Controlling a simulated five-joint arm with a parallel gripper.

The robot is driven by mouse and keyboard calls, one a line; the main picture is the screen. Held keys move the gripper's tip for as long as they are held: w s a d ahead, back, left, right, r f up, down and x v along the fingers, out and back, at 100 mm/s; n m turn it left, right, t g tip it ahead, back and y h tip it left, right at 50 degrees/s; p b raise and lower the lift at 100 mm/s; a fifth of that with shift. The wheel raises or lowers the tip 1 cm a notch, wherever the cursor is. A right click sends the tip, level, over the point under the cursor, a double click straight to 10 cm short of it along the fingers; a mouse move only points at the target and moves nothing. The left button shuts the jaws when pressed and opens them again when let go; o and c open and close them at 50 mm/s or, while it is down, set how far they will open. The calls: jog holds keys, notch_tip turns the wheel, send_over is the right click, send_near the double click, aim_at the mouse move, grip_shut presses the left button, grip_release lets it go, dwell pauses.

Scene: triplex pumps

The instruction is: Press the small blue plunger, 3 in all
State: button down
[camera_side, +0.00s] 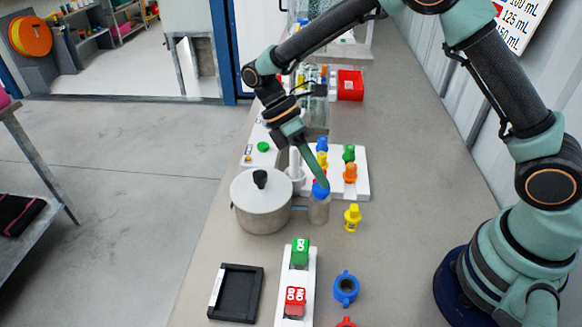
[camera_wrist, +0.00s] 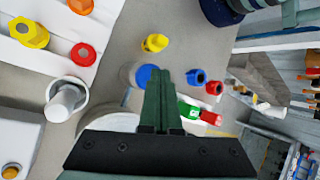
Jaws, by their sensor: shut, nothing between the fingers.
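A blue plunger (camera_side: 320,189) tops a short grey cylinder (camera_side: 319,211) beside a metal pot. My gripper (camera_side: 323,184) is shut and empty, pointing down with its tips at the blue top. I cannot tell whether the tips touch it or stop just above. In the wrist view the blue plunger (camera_wrist: 146,74) shows just left of my closed fingertips (camera_wrist: 161,72), partly hidden by them.
The lidded pot (camera_side: 262,203) stands close on the left. A yellow piece (camera_side: 352,218) stands to the right. A white board (camera_side: 358,185) with several coloured pieces is behind. Green and red blocks (camera_side: 295,297), a blue ring piece (camera_side: 346,288) and a black tray (camera_side: 236,292) are in front.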

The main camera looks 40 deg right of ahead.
aim_at(318, 186)
jog(key=shift+f, duration=0.45)
dwell(0.3)
jog(key=shift+r, duration=1.4)
jog(key=shift+r, duration=0.1)
jog(key=shift+r, duration=2.4)
jog(key=shift+r, duration=0.1)
dwell(0.4)
notch_tip(318, 186, up, 4)
jog(key=shift+a+f, duration=0.1)
jog(key=shift+f, duration=0.1)
